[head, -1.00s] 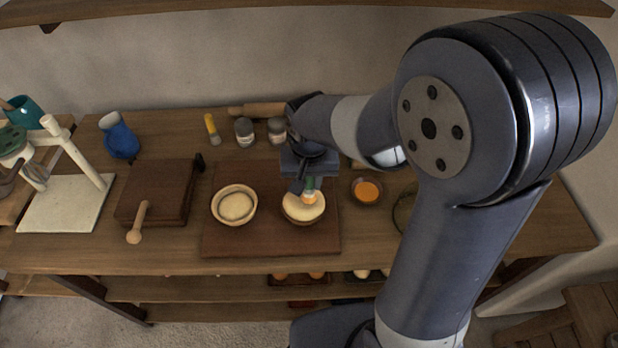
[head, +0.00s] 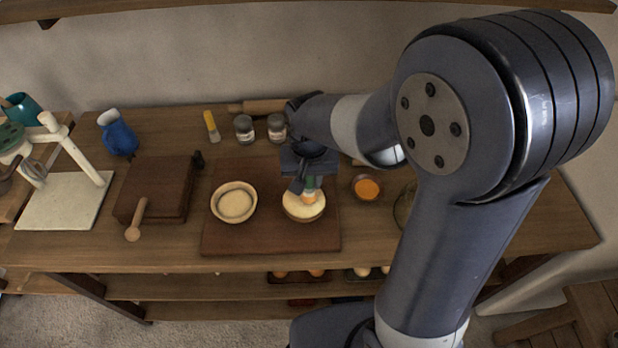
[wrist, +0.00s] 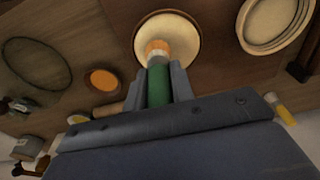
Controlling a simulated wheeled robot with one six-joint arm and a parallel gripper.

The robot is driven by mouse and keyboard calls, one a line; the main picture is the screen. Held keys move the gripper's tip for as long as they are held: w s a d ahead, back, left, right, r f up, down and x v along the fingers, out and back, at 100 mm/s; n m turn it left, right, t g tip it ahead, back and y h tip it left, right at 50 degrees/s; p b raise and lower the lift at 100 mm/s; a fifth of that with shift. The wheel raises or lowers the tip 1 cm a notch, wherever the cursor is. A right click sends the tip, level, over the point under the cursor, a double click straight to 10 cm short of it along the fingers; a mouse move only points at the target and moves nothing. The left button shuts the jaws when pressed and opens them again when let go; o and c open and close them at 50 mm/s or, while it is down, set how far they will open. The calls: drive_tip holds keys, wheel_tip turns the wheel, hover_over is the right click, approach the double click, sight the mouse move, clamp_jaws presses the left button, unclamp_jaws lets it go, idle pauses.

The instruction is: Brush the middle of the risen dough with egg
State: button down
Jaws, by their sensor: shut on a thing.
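My gripper (head: 303,182) is shut on a brush with a green handle (wrist: 158,86) and a pale tip with an orange band (wrist: 157,48). The brush points down over the domed, pale dough (head: 291,207) in the right-hand bowl. In the wrist view the tip overlaps the near part of this dough (wrist: 172,27); it looks touching or very close, and I cannot tell which. A second bowl (head: 216,213) to the left holds dough lying lower inside its rim. A small bowl of orange egg (head: 367,188) stands to the right; it also shows in the wrist view (wrist: 103,80).
Both dough bowls stand on a dark board (head: 270,243). A yellow-handled brush (head: 211,125), jars (head: 244,128) and a rolling pin (head: 262,106) are behind. A round glass rim (wrist: 35,64) is beyond the egg.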

drive_tip(key=shift+f+b, duration=1.05)
drive_tip(key=shift+f, duration=0.35)
